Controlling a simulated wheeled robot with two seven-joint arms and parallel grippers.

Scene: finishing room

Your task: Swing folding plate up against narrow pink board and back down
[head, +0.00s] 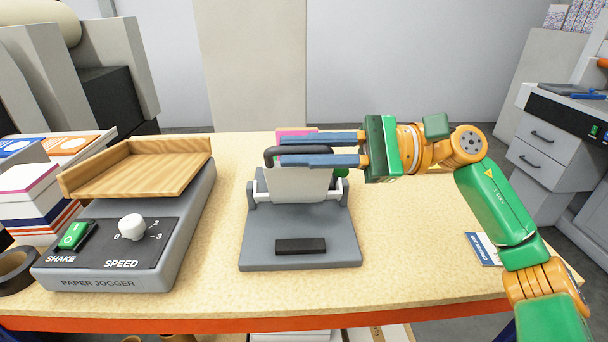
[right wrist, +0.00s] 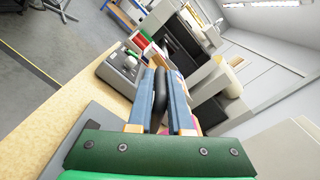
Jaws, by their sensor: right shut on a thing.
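The folding plate (head: 298,184) is a light grey panel on a dark grey base (head: 255,250). It stands raised, close to upright, with a dark bar handle (head: 270,155) along its top. The narrow pink board (head: 296,131) shows only as a thin strip behind the plate's top; most of it is hidden. My right gripper (head: 282,149) reaches in from the right with its blue fingers shut on the handle. In the right wrist view the dark handle (right wrist: 160,92) lies between the two fingers. My left gripper is not in view.
A paper jogger (head: 110,285) with a wooden tray (head: 140,170) stands left of the base. Stacked paper (head: 28,205) and a roll of dark tape (head: 17,268) are at the far left. A blue and white card (head: 484,249) lies at the right. The table in front of the base is clear.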

